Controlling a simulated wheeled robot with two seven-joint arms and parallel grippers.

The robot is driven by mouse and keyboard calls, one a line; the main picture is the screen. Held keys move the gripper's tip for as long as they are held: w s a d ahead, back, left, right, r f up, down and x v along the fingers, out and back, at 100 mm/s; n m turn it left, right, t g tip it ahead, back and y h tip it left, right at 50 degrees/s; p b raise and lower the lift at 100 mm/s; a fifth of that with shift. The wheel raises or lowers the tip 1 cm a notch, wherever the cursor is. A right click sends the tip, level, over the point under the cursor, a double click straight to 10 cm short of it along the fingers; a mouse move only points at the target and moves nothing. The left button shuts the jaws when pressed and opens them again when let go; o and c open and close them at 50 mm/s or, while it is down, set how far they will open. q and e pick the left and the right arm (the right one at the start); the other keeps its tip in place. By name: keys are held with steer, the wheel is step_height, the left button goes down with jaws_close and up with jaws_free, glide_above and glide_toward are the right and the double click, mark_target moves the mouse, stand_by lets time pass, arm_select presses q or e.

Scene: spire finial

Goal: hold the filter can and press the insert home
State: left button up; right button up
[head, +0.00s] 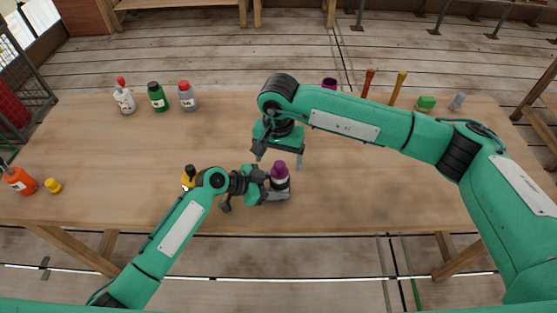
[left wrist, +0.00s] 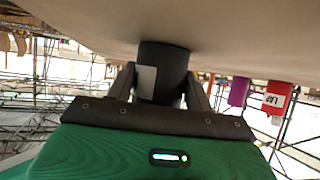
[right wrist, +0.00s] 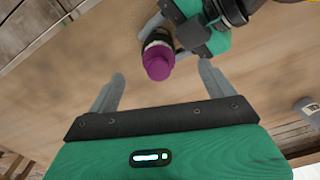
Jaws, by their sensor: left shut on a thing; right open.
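The filter can (head: 281,184) is a dark can with a pale band, standing near the table's front edge. The purple insert (head: 280,169) sits at its top; how deep it sits I cannot tell. My left gripper (head: 279,193) is shut around the can from the left. The left wrist view shows the black can (left wrist: 163,70) between its fingers, with a pale label patch. My right gripper (head: 278,161) is open and empty, pointing down above the can. In the right wrist view the purple insert (right wrist: 159,62) shows between and just beyond the open fingertips (right wrist: 161,75).
A red-capped white bottle (head: 124,98), green bottle (head: 157,97) and grey bottle (head: 188,97) stand back left. An orange bottle (head: 20,180) and yellow piece (head: 53,186) are far left. A purple cup (head: 329,83) and green block (head: 426,103) stand at the back. The table's right front is clear.

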steer(key=shift+w+d+r, duration=0.1)
steer(key=shift+r, duration=1.25)
jaws_close()
stand_by(0.6)
steer(key=shift+f, duration=0.3)
steer(key=shift+f, duration=1.1)
arm_select(q)
steer(key=shift+r, duration=0.1)
arm_select(e)
steer(key=shift+r, duration=0.1)
step_height(320, 180, up, 7)
stand_by(0.9)
